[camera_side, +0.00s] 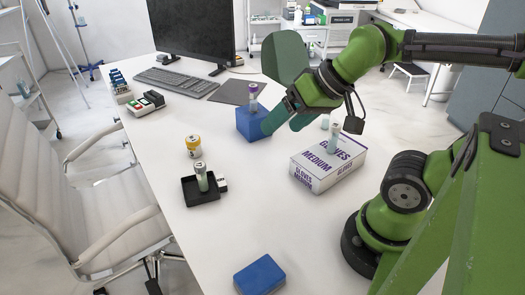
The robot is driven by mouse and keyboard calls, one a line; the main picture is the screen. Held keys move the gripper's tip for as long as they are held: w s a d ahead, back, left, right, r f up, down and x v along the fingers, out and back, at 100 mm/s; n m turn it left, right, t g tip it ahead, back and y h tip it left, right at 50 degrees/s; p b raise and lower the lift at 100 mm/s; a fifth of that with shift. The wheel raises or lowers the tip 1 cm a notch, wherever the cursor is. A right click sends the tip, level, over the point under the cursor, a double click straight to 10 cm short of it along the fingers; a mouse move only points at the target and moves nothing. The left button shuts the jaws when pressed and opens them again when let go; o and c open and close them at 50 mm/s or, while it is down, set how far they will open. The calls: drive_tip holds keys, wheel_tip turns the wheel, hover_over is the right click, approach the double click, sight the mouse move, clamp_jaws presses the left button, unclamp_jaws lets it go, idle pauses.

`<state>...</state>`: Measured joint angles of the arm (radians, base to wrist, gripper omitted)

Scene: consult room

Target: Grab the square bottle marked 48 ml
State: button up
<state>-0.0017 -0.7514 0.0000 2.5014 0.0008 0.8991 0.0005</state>
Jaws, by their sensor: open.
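Several small bottles stand about the desk, and their markings are too small to read, so I cannot tell which is marked 48 ml. A bottle with a purple cap (253,90) stands on a blue block (250,126). A pale bottle with a light cap (201,177) stands on a black tray (187,193). Another pale bottle (334,138) stands on the glove box (316,175). My gripper (272,93) is open, with its broad green fingers spread just right of the purple-capped bottle. I cannot tell if they touch it.
A yellow-capped jar (193,147) and a small white box (221,184) are by the tray. A blue box (259,275) lies at the front. A keyboard (177,82) and monitor (192,27) stand at the back. The desk middle is clear.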

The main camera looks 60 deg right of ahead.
drive_tip(key=shift+d, duration=0.1)
drive_tip(key=w+d+f+m+g+h, duration=0.1)
drive_tip(key=w+d+f, duration=0.25)
drive_tip(key=d, duration=0.85)
drive_tip(key=w+d+f+g+h, duration=0.15)
drive_tip(key=w+d, duration=0.35)
drive_tip(key=d, duration=0.7)
drive_tip(key=w+d+f+m+g+h, duration=0.1)
drive_tip(key=w+d+f+h, duration=0.2)
drive_tip(key=d, duration=1)
drive_tip(key=shift+y, duration=0.65)
drive_tip(key=x, duration=0.5)
drive_tip(key=w+x, duration=0.1)
drive_tip(key=x, duration=0.5)
drive_tip(key=a+x, duration=0.1)
drive_tip(key=x, duration=0.5)
drive_tip(key=shift+w, duration=0.25)
drive_tip(key=shift+c, duration=0.2)
drive_tip(key=c, duration=1)
